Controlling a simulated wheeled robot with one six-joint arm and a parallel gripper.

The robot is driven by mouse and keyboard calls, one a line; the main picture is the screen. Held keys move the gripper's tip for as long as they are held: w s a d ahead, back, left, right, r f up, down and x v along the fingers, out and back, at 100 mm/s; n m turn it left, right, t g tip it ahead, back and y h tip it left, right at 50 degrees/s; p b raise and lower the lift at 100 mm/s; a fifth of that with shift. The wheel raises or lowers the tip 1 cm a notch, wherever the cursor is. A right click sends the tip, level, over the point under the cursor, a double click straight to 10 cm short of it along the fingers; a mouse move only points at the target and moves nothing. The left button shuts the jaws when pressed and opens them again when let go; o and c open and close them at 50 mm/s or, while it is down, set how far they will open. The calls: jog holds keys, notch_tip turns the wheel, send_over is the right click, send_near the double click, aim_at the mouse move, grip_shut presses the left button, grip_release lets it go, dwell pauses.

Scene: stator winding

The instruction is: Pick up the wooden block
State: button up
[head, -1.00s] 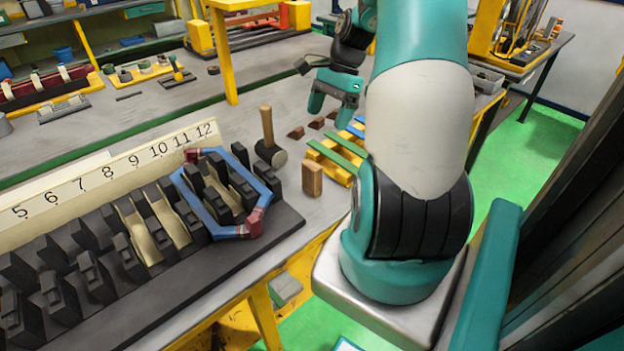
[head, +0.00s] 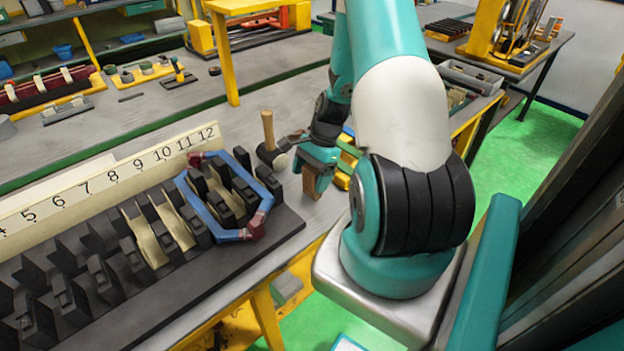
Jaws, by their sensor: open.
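The wooden block (head: 311,188) stands upright on the grey bench, near its front edge, right of the dark slotted stator fixture. My gripper (head: 317,172) is over the block from above, with its teal fingers at the block's upper part. The jaws are open. The block's top is hidden behind the fingers, and I cannot tell whether either finger touches it.
A mallet (head: 268,128) stands just left of my gripper. The slotted fixture (head: 180,285) carries a blue coil frame (head: 193,204) and a numbered strip (head: 115,172). Yellow and green strips lie partly hidden behind my gripper.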

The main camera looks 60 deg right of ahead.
jog(key=shift+f, duration=0.15)
jog(key=shift+c, duration=0.2)
jog(key=c, duration=1.2)
jog(key=shift+c, duration=0.2)
